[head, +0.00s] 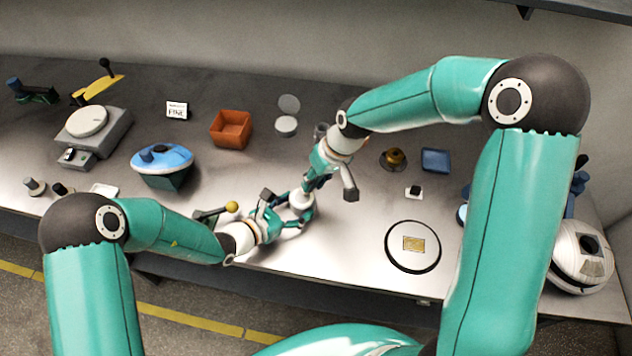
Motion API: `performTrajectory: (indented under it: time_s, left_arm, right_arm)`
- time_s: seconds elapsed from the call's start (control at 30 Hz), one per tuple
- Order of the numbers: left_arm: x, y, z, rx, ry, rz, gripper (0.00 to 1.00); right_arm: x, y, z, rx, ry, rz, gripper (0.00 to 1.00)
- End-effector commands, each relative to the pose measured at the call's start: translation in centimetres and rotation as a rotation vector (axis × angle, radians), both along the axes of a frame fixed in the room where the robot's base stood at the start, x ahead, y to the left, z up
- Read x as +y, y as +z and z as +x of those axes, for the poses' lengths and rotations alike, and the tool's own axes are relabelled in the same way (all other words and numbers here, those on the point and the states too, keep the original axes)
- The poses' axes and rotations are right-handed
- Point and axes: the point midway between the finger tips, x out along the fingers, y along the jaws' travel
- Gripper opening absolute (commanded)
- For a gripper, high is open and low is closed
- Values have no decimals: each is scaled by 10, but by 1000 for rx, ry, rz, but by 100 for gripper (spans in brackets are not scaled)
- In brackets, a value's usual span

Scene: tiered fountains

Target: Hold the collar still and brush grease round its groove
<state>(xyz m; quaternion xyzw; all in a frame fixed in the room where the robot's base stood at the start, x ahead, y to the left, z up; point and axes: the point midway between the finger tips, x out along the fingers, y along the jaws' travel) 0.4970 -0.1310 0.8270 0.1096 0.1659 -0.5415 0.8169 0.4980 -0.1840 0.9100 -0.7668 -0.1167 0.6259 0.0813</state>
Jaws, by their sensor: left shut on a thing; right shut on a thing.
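The collar (301,200) is a small pale ring-like piece near the front middle of the bench in the head view. My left gripper (303,214) is shut on it from the left and front, with its fingers around its side. My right gripper (313,184) comes down from above right, just over the collar, and is shut on the brush. The brush is almost wholly hidden by the fingers, and I cannot tell whether its tip touches the groove. The groove is too small to make out.
A grey round tin (286,125) with a separate disc lies behind, beside an orange bin (231,129). A blue-topped container (162,161) and a scale (94,132) stand left.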

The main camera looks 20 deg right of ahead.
Motion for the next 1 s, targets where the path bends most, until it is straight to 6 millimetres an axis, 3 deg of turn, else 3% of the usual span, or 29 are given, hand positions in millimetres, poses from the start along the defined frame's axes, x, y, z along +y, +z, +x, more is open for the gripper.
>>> performTrajectory:
  time_s: [0.37,1.0]
  left_arm:
    - [0,0,0,0,0,0,42]
    - [0,0,0,0,0,0,42]
  right_arm:
    - [0,-1,13,-1,0,0,0]
    - [0,-2,-11,1,-1,0,0]
